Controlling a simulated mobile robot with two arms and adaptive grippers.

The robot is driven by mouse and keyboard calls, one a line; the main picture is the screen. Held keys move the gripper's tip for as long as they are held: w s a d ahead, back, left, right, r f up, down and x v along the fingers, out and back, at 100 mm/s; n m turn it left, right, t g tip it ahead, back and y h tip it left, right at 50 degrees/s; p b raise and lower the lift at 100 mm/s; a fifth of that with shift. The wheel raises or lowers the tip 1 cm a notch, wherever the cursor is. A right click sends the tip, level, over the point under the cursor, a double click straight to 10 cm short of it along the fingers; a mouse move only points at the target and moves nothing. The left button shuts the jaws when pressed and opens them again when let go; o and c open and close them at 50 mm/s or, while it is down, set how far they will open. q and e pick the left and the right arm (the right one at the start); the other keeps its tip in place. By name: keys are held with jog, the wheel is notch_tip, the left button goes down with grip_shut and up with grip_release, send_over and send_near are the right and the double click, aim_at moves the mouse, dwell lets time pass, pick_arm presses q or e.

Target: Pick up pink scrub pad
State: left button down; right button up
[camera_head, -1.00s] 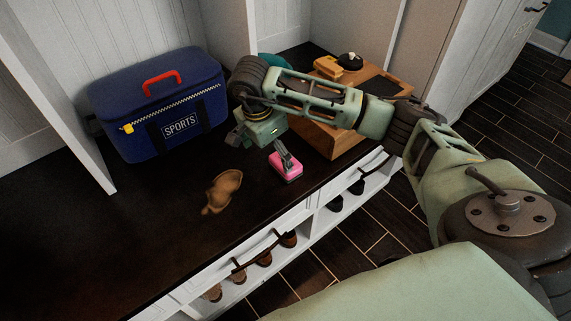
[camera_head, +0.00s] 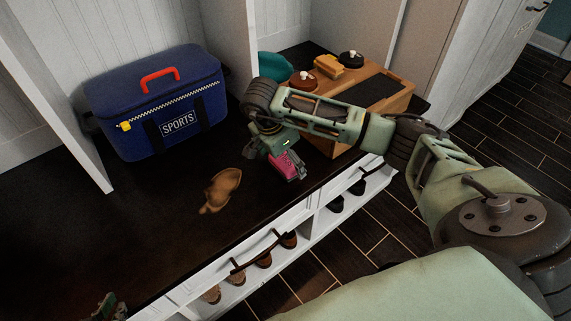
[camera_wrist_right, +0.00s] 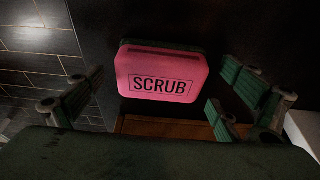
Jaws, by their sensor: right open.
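The pink scrub pad (camera_head: 284,164), marked SCRUB, is on the dark bench top near its front edge. It also shows whole in the right wrist view (camera_wrist_right: 158,76), with a dark green layer along its far edge. My right gripper (camera_head: 279,165) is just over the pad. In the right wrist view the gripper (camera_wrist_right: 165,92) is open, with fingers to the left and right of the pad and gaps on both sides. My left gripper (camera_head: 106,306) only just shows at the bottom left edge, and its jaws cannot be made out.
A brown wooden brush-like item (camera_head: 221,190) lies left of the pad. A blue sports bag (camera_head: 155,105) stands at the back left. A wooden box (camera_head: 378,95) with jars on it stands close behind the right arm. Shoes (camera_head: 263,260) fill the shelf below.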

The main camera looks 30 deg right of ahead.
aim_at(285, 158)
pick_arm(q)
jog(key=shift+w+r, duration=0.1)
pick_arm(e)
jog(key=shift+c, duration=0.2)
jog(key=c, duration=1.2)
